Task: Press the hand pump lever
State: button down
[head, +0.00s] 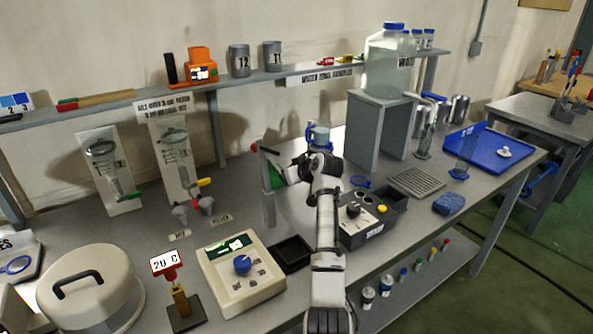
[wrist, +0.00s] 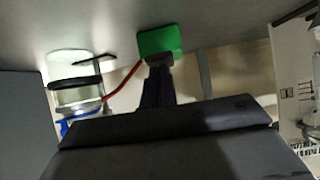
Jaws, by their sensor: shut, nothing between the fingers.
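My gripper (head: 291,174) is over the middle of the bench, in front of a grey post (head: 268,207). In the wrist view my gripper (wrist: 157,75) has its dark fingers together with nothing between them. A green block (head: 277,176) is at the fingertips; it also shows in the wrist view (wrist: 160,41), just beyond them. I cannot tell whether they touch. A dark bar with a red end (head: 265,150), which looks like the hand pump lever, sticks out above the green block. My arm and gripper hide part of the pump.
A clear vessel with blue parts (head: 319,136) stands behind my gripper. A red tube (wrist: 124,78) runs from it in the wrist view. A control box (head: 372,218) is to the right, a cream device (head: 241,272) in front left. A grey stand (head: 376,135) holds the water carboy (head: 389,68).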

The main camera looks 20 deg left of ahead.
jog(key=shift+d+f, duration=0.1)
jog(key=shift+f, duration=0.1)
jog(key=shift+a+r, duration=0.1)
jog(key=shift+a, duration=0.1)
jog(key=shift+r+p, duration=0.65)
jog(key=shift+r, duration=0.05)
jog(key=s+d+r, duration=0.5)
jog(key=d+r, duration=0.1)
jog(key=r, duration=0.4)
jog(key=shift+d+r+b, duration=0.15)
jog(key=shift+r+b, duration=0.15)
jog(key=shift+b, duration=0.15)
